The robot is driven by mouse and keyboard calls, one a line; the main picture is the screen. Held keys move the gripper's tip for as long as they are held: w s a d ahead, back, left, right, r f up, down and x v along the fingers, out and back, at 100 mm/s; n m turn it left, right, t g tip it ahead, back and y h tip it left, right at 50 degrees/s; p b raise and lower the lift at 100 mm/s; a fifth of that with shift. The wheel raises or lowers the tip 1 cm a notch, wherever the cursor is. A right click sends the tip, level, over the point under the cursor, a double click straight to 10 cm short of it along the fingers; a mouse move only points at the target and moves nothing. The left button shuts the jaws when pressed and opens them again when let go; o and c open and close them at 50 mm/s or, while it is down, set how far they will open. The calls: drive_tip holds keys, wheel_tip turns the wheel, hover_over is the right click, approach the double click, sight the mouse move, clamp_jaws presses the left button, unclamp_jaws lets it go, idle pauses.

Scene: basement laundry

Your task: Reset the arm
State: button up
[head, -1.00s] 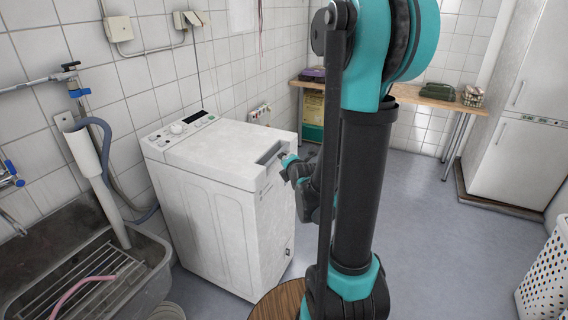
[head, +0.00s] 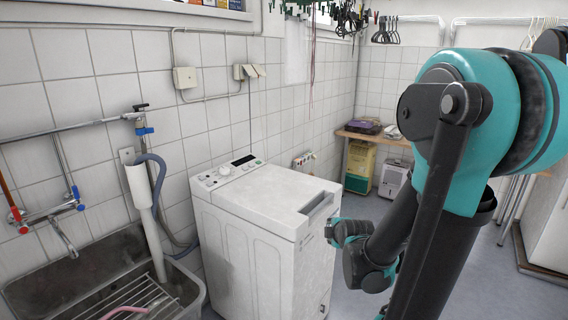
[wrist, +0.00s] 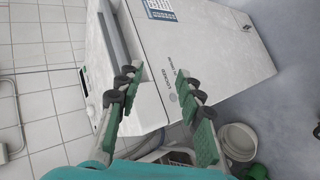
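My arm (head: 440,170) is teal and black and fills the right of the head view. In the wrist view my gripper (wrist: 160,78) has its two green-padded fingers spread apart, with nothing between them. In the head view the far end of the arm is beside the front right side of the white top-loading washing machine (head: 270,205); the fingers are hard to make out there. The washing machine also shows in the wrist view (wrist: 205,60), beyond the fingertips. Its lid is shut. Whether a finger touches it cannot be told.
A grey sink (head: 60,270) with a wire rack (head: 135,300) stands at the left, under pipes and a tap. A wooden bench (head: 375,137) is at the back. White basins (wrist: 238,140) lie on the floor near my gripper. Blue-grey floor (head: 365,208) shows behind the machine.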

drive_tip(key=s+f+m+g, duration=0.3)
drive_tip(key=s+m, duration=0.6)
drive_tip(key=s+f+m+g, duration=0.3)
drive_tip(key=s+m, duration=0.5)
drive_tip(key=shift+s+d+f+m+g, duration=0.15)
drive_tip(key=shift+s+d+m+g, duration=0.1)
drive_tip(key=shift+s+m+g, duration=0.15)
drive_tip(key=shift+w, duration=0.1)
